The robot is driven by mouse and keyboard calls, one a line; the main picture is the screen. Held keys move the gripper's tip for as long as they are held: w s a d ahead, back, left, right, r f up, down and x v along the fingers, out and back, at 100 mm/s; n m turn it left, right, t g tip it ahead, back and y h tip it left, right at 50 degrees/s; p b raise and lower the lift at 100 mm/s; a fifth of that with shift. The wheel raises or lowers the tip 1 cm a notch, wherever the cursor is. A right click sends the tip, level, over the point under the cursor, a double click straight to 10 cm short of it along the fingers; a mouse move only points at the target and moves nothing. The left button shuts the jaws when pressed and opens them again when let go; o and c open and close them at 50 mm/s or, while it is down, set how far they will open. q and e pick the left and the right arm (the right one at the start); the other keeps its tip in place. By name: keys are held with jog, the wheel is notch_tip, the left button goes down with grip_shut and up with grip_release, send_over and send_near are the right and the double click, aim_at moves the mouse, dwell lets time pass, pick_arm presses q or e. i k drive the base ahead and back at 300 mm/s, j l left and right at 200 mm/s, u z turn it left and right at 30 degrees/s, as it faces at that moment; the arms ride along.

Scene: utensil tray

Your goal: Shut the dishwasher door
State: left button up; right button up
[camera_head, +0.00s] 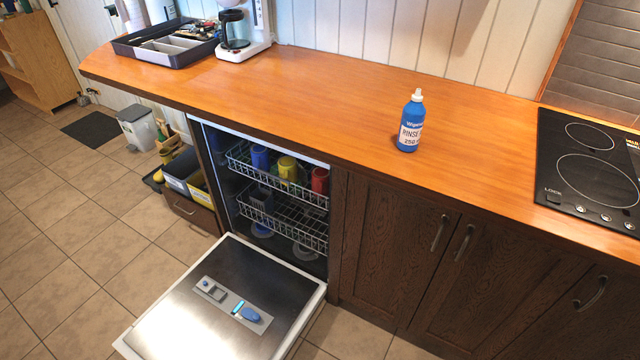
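The dishwasher door (190,318) is folded down, wide open and roughly level, low in front of the dishwasher (280,190). Its steel inner face points up, with a detergent dispenser (234,302) on it. The upper rack (300,190) holds a blue, a yellow and a red cup. The lower rack (290,225) is inside the cavity and looks mostly empty, with some dishes hard to make out. Neither of my grippers shows in the head view.
The wooden counter (310,95) above carries a utensil tray (165,45), a coffee maker (236,35), a blue rinse bottle (410,122) and a black hob (590,165). A small bin (137,128) stands at the left. Tiled floor (60,230) left of the door is clear.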

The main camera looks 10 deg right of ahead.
aim_at(187, 322)
jog(key=k+j+z, duration=0.2)
jog(key=j, duration=0.25)
jog(key=j+z, duration=0.2)
jog(key=j, duration=0.25)
jog(key=k+j+z, duration=0.25)
jog(key=i+j+z, duration=0.1)
jog(key=j+z, duration=0.15)
jog(key=j, duration=0.9)
jog(key=j+z, duration=0.3)
jog(key=j, duration=0.8)
